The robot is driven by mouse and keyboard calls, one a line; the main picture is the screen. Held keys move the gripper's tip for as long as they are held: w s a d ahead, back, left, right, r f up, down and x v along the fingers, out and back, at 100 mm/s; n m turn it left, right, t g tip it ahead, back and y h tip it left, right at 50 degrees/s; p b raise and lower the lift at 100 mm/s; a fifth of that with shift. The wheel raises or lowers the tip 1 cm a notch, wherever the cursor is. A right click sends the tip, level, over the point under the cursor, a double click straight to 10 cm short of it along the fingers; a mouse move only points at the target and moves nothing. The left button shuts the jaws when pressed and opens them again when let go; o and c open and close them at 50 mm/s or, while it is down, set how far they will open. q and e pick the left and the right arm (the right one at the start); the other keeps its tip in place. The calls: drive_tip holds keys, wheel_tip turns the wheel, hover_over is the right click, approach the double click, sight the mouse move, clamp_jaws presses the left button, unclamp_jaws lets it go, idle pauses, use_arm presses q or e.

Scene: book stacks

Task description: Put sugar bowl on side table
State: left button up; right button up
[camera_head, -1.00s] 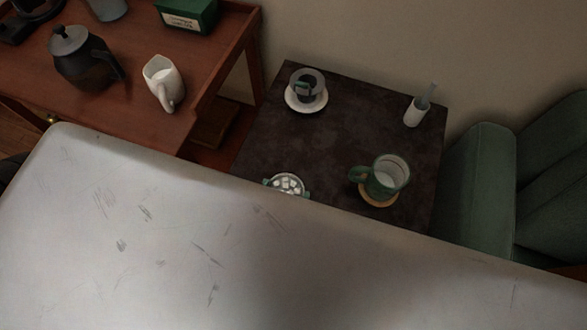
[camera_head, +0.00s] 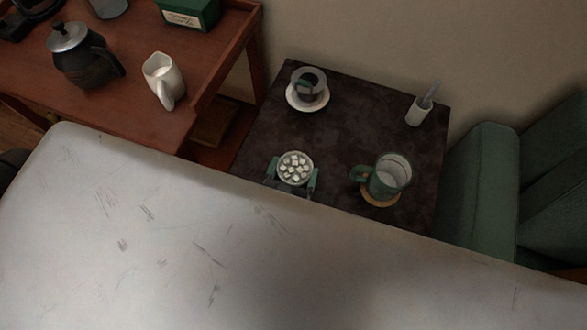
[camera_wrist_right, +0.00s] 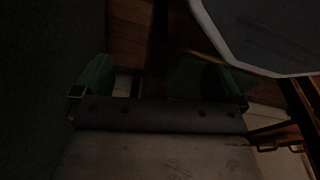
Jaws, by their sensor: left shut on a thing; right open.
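The sugar bowl (camera_head: 295,167) is small, round and pale, full of white sugar cubes, and shows in the head view over the near left part of the dark side table (camera_head: 335,135). My left gripper (camera_head: 292,175) is shut on it, with a green fingertip at either side. I cannot tell whether the bowl touches the table top or hangs just above it. The near edge of the table is hidden. My right gripper (camera_wrist_right: 158,88) shows in the dark right wrist view, with its green fingers wide apart and nothing between them.
A wooden cart (camera_head: 150,122) with a pitcher (camera_head: 162,78) stands left, a green armchair (camera_head: 484,175) right. The table's middle is clear.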

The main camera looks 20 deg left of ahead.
use_arm(q)
drive_tip(key=o, duration=0.9)
drive_tip(key=shift+f, duration=0.1)
drive_tip(key=shift+c, duration=0.2)
use_arm(e)
drive_tip(key=shift+w+r, duration=0.1)
drive_tip(key=shift+w, duration=0.05)
use_arm(q)
drive_tip(key=s, duration=1.2)
use_arm(e)
drive_tip(key=shift+s+d+f, duration=0.1)
drive_tip(key=shift+s+f, duration=0.55)
drive_tip(key=shift+s, duration=0.05)
use_arm(q)
drive_tip(key=shift+d, duration=0.1)
